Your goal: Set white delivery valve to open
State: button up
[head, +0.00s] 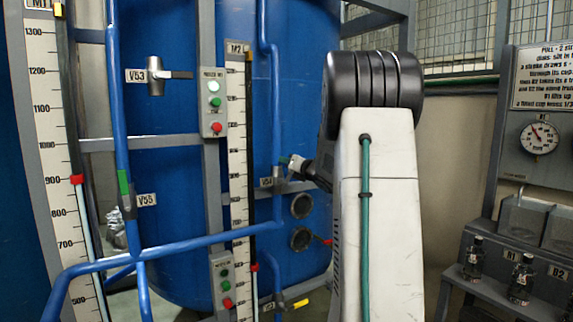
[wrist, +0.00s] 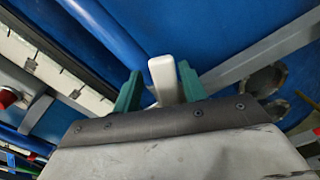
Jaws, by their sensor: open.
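The white valve handle (wrist: 165,78) stands between the two green fingers of my gripper (wrist: 160,88) in the wrist view. The fingers are open, one on each side of it. A narrow gap shows on the handle's left; on its right the finger is very close, and I cannot tell if it touches. In the head view, the white handle (head: 297,163) shows small beside the blue pipe, near a label that seems to read V54. My arm hides most of the gripper there.
A blue tank (head: 175,230) stands behind blue pipes (head: 205,241) and grey frame bars. A V53 valve (head: 156,75), button boxes (head: 213,102) and tall scales (head: 238,150) are to the left. A yellow handle (head: 300,304) is below. A bottle rack (head: 478,285) stands at right.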

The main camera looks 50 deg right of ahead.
jog(key=v, duration=0.7)
jog(key=shift+d, duration=0.45)
jog(key=shift+r, duration=0.15)
